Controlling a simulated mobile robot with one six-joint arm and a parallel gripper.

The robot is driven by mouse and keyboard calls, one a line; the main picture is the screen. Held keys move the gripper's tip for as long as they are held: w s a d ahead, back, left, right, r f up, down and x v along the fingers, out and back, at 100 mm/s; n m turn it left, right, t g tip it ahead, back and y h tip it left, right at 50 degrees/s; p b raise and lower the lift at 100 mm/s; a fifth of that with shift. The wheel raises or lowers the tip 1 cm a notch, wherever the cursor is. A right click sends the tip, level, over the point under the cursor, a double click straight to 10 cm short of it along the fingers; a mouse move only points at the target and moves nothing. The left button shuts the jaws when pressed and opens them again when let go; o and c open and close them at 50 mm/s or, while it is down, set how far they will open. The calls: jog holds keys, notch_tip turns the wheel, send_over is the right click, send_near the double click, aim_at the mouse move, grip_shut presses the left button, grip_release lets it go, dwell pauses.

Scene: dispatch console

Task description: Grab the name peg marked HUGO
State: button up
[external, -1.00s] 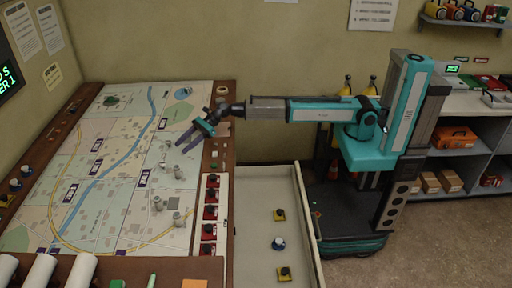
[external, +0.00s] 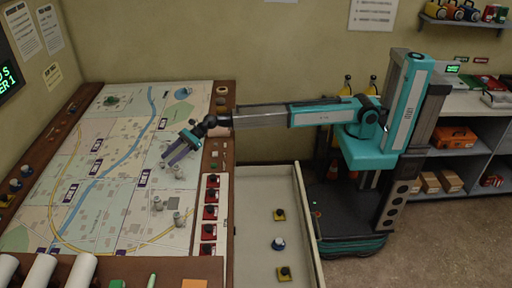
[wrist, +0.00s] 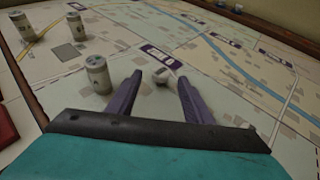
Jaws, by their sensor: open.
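Several grey cylindrical name pegs stand on the map board. In the external view, one peg (external: 178,171) is just below my fingertips, and two more, a left peg (external: 157,204) and a right peg (external: 178,219), stand nearer the front. Two others are at upper left. No name is readable, so I cannot tell which is HUGO. My gripper (external: 170,159) is open and empty, low over the board.
The map board (external: 60,205) has dark printed label plates and a brown wooden rim. An open drawer (external: 251,255) with several knobs is beside the console.

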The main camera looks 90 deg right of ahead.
aim_at(162, 163)
dwell(0.3)
jog(key=shift+p+x, duration=0.5)
jog(key=shift+x, duration=2.1)
jog(key=c, duration=1.1)
jog(key=shift+r, duration=0.1)
jog(key=shift+r, duration=1.3)
jog(key=s+d, duration=0.1)
jog(key=s, duration=0.4)
jog(key=s+d+r+b, duration=0.1)
jog(key=s, duration=0.4)
jog(key=s+d+r+b, duration=0.1)
jog(key=s, duration=0.4)
jog(key=shift+s+d+r, duration=0.1)
jog(key=shift+s+d, duration=0.2)
jog(key=shift+s, duration=0.05)
